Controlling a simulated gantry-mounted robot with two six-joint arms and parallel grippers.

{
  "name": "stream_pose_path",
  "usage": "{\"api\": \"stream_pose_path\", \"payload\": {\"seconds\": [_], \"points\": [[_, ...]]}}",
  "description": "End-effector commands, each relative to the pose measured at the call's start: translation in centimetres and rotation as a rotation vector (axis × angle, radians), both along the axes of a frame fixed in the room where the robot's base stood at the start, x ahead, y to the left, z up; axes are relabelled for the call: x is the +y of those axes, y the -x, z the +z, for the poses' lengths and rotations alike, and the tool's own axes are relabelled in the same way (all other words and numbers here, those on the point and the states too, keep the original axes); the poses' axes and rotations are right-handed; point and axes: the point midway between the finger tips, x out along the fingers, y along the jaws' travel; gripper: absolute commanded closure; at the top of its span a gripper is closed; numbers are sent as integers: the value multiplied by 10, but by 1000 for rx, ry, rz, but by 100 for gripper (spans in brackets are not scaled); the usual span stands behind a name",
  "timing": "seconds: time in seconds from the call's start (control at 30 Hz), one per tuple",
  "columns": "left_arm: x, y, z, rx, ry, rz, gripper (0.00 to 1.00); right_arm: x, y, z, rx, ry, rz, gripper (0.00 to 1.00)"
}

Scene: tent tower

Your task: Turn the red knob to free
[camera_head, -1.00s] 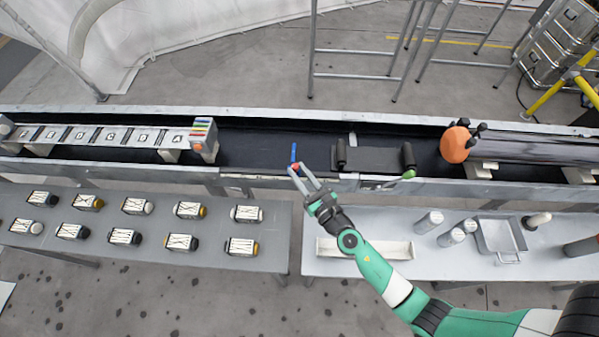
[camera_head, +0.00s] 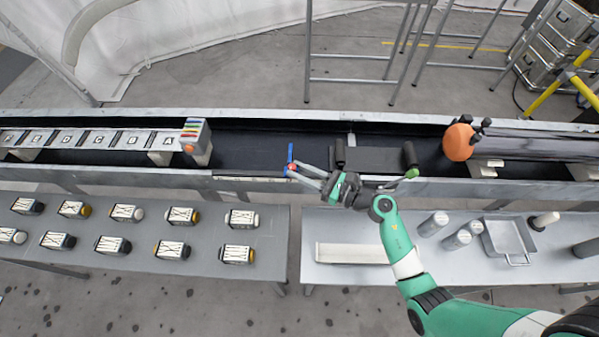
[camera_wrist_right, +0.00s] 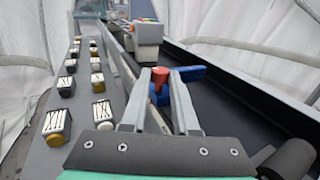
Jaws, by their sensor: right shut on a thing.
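The red knob (camera_head: 292,167) is small and sits at the front rim of the dark conveyor trough, with a blue lever (camera_head: 291,152) beside it. In the right wrist view the red knob (camera_wrist_right: 160,75) stands between the fingertips, and blue parts (camera_wrist_right: 187,74) show behind and below it. My right gripper (camera_head: 289,171) reaches in from the right with its fingers around the knob, shut on it; it also shows in the right wrist view (camera_wrist_right: 160,80). Any marking for the knob's positions is too small to read. My left gripper is not in view.
A dark plate with black rollers (camera_head: 375,158) and a green-tipped handle (camera_head: 411,173) lie just right. An orange ball-like part (camera_head: 457,143) is farther right. A lettered rack (camera_head: 95,138) stands left.

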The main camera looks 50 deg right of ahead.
Motion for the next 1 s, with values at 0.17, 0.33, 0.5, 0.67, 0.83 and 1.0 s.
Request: {"api": "stream_pose_path", "payload": {"seconds": [0.17,0.33,0.5,0.67,0.83,1.0], "points": [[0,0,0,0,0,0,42,0,0,0,0,0,8,100],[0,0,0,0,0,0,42,0,0,0,0,0,8,100],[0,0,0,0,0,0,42,0,0,0,0,0,8,54],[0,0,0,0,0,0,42,0,0,0,0,-1,8,42],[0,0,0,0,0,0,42,0,0,0,0,-1,8,42],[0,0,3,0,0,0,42,-4,13,0,2,-3,5,42]]}}
